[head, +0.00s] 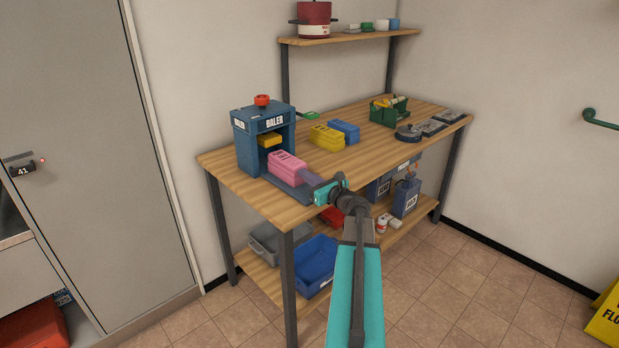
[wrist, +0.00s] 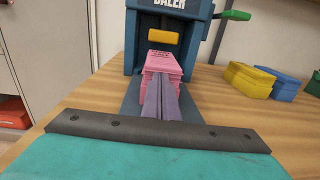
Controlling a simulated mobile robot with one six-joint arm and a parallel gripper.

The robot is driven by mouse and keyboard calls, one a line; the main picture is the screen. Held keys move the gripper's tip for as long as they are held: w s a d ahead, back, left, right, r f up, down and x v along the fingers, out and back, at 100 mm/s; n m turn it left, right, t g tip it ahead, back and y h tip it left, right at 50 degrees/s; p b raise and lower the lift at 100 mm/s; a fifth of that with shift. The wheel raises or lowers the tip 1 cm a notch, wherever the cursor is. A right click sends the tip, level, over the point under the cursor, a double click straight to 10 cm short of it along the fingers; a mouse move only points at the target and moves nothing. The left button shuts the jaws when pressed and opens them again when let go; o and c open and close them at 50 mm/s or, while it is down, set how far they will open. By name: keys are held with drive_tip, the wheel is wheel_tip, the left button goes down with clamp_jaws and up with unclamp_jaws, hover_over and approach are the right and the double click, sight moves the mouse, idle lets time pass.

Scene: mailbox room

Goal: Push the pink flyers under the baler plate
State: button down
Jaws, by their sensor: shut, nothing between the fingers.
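The pink flyers (head: 287,167) are a stacked bundle on the grey tray of the blue baler (head: 252,158), in front of its opening. The yellow baler plate (head: 270,140) hangs raised inside the opening; it also shows in the wrist view (wrist: 163,37), beyond and above the pink flyers (wrist: 163,68). My gripper (head: 308,178) is shut and empty, its fingers together and pointing at the near end of the bundle. In the wrist view the fingertips (wrist: 163,83) overlap the bundle's near face; I cannot tell whether they touch it.
Yellow (head: 327,137) and blue (head: 344,130) bundles lie right of the baler. A green lever (wrist: 236,15) sticks out from the baler's right side. A green crate (head: 388,111) and grey items stand farther right. The table's front middle is bare.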

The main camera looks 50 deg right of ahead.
sight(290, 165)
idle(0.3)
drive_tip(key=w, duration=0.3)
drive_tip(key=w+d, duration=0.1)
drive_tip(key=w, duration=0.6)
drive_tip(key=shift+w+d, duration=0.2)
drive_tip(key=shift+w, duration=0.1)
drive_tip(key=shift+s, duration=0.15)
drive_tip(key=shift+s+a, duration=0.2)
drive_tip(key=shift+s, duration=0.35)
drive_tip(key=s, duration=0.4)
drive_tip(key=s+a+b, duration=0.1)
drive_tip(key=s, duration=0.7)
drive_tip(key=shift+s+a+b, duration=0.25)
drive_tip(key=shift+b, duration=0.1)
